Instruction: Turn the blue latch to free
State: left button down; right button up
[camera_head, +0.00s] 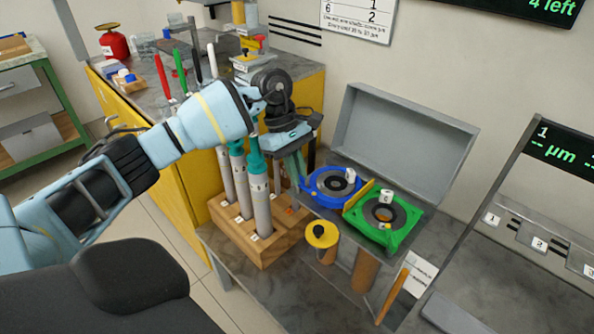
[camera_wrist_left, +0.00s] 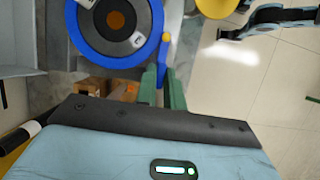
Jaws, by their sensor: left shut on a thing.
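The blue latch (camera_head: 322,190) is a blue ring around a dark disc with a copper-coloured centre, with a small white tag on it. It sits on a grey fixture in front of a raised grey lid. My left gripper (camera_head: 301,180) reaches down at the ring's left side, and its fingers are closed on the blue tab there. In the left wrist view the blue latch (camera_wrist_left: 74,32) fills the upper left, and the gripper (camera_wrist_left: 162,80) has its green fingers on either side of the tab. My right gripper is not in view.
A green ring latch (camera_head: 405,232) sits right of the blue one, with a yellow piece between them. A wooden block (camera_head: 262,240) holding upright grey rods stands close left, under my left arm. A grey raised lid (camera_head: 400,140) stands behind.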

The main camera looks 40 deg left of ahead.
pick_arm(q)
jog(key=c, duration=1.5)
grip_release()
jog(key=shift+r, duration=0.15)
jog(key=shift+a+r, duration=0.15)
jog(key=shift+r, duration=0.15)
jog(key=v, duration=0.7)
